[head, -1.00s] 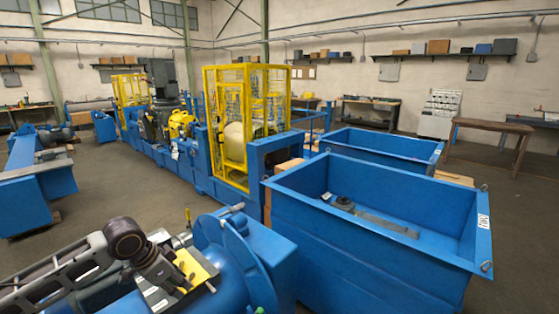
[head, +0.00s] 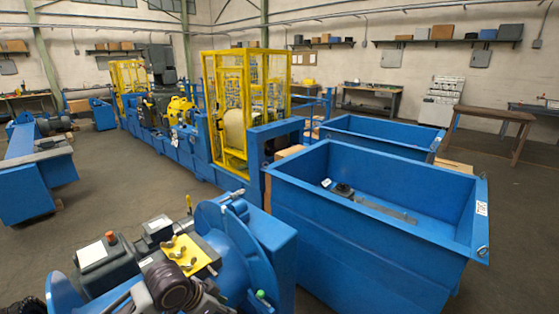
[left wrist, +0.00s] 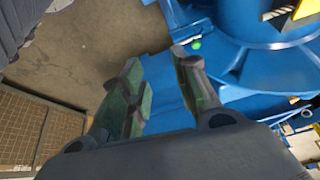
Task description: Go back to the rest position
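My left arm (head: 178,289) shows only as a dark joint at the bottom of the head view, in front of the near blue machine (head: 235,245). The left gripper's fingers are not clearly visible there. In the left wrist view my left gripper (left wrist: 157,75) has its two fingers apart with nothing held between them. Blue machine parts (left wrist: 168,95) lie beyond the fingers, and I cannot tell how far off they are. My right gripper is in neither view.
A yellow plate (head: 186,257) with brass-coloured wing pieces sits on the near machine. A large blue bin (head: 340,235) stands to its right, with a grey bar inside. A yellow cage (head: 247,105) stands behind. Open floor (head: 115,200) lies at left. The wrist view shows a mesh crate (left wrist: 35,130).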

